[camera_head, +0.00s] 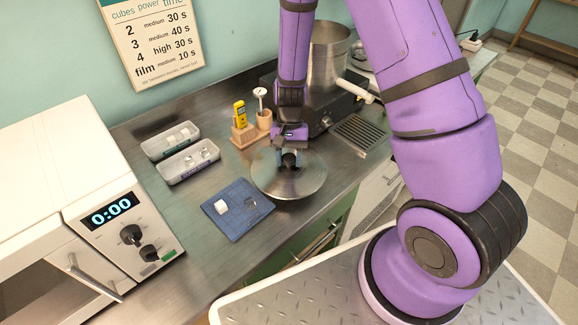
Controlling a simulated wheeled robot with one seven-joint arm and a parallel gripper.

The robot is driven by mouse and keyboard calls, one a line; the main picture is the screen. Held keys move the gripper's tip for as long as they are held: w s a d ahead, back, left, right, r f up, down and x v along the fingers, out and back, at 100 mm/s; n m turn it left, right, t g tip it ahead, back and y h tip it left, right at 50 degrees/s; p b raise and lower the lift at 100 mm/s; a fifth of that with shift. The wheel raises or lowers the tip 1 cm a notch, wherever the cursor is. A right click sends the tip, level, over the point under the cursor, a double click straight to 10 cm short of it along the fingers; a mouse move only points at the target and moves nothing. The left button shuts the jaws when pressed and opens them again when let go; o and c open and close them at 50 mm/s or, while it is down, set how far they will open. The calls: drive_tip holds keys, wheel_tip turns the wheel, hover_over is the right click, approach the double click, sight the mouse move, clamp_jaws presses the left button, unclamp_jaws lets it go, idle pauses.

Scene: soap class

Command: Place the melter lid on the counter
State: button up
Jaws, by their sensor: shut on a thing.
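The melter lid (309,181) is a round steel disc with a black knob (289,159). It is at or just above the counter (150,228), right of the blue mat; I cannot tell whether it touches. My gripper (289,152) points down at the lid's middle and is shut on the knob. The fingertips are partly hidden by the wrist. The melter (331,50), a tall steel pot with a pale handle (356,91), stands behind on a dark base, partly hidden by my arm.
The blue mat (231,226) holds a white cube and a small clear piece. Two grey trays (188,163) with white pieces are at left. Wooden holders (244,134) with a yellow device and a thermometer stand behind the lid. A drain grille (360,134) is right. A microwave (130,232) fills the left.

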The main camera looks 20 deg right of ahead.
sight(289, 167)
wheel_tip(289, 167, down, 3)
drive_tip(key=shift+r, duration=0.1)
drive_tip(key=shift+f, duration=0.3)
drive_tip(key=shift+c, duration=0.3)
clamp_jaws()
drive_tip(key=o, duration=1.1)
unclamp_jaws()
drive_tip(key=shift+o, duration=0.2)
